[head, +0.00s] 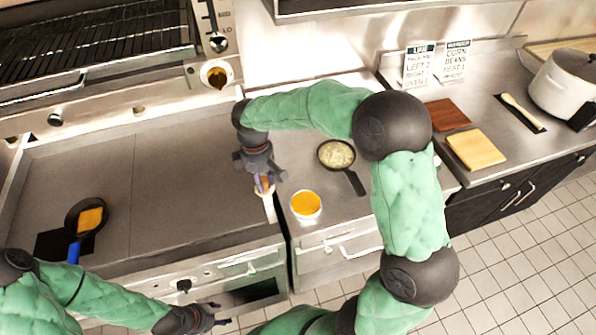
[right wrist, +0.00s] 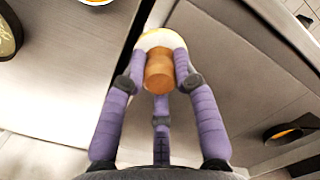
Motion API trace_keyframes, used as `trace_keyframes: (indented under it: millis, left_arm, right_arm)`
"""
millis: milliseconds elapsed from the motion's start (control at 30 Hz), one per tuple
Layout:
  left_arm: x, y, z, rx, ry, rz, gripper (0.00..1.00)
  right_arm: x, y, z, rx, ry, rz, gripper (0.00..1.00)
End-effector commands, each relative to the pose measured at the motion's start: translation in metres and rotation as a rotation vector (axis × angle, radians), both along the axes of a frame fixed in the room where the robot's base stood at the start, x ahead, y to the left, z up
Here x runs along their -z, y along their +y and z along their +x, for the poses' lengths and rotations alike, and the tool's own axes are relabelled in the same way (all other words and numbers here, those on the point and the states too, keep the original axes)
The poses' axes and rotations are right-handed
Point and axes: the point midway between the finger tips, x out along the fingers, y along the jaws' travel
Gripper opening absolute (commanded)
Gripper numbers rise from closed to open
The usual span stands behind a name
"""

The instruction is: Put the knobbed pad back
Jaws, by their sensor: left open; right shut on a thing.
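The knobbed pad has a brown wooden knob (right wrist: 160,72) over a pale round pad (right wrist: 155,38) in the right wrist view. My right gripper (head: 264,184) is shut on the knob, its purple fingers on either side of it. In the head view the pad (head: 265,193) shows small and pale under the gripper, near the seam between the griddle (head: 160,190) and the steel counter. I cannot tell whether it touches the surface. My left gripper (head: 218,316) is open and empty at the bottom of the head view, in front of the griddle's front panel.
A white bowl of orange contents (head: 306,204) and a dark skillet (head: 336,155) stand on the counter right of the gripper. A small blue-handled pan (head: 86,216) sits at the griddle's left. Boards (head: 475,149) and a pot (head: 562,85) stand far right. The middle griddle is clear.

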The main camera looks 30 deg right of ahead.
Motion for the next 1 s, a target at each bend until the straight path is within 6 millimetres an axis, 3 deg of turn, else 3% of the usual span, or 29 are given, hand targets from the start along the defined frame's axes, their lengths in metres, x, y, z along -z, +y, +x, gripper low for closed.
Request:
trace_keyframes:
  millis: [200,433,667,1000]
  left_arm:
    - [-0.019,0.0,0.0,-0.001,-0.001,0.0,0.53]
    - [-0.029,0.0,0.0,-0.001,-0.001,0.0,0.53]
    - [-0.031,0.0,0.0,0.0,0.0,0.0,0.53]
    - [-0.023,0.0,0.0,0.0,0.0,0.0,0.53]
  right_arm:
    - [-0.02,-0.005,-0.002,-0.442,-0.014,-0.002,0.0]
    - [-0.029,-0.008,-0.004,-0.78,-0.015,-0.007,0.0]
    - [-0.028,-0.015,-0.001,-0.892,-0.014,-0.009,0.0]
    - [0.003,-0.075,0.028,-0.891,-0.013,-0.009,0.0]
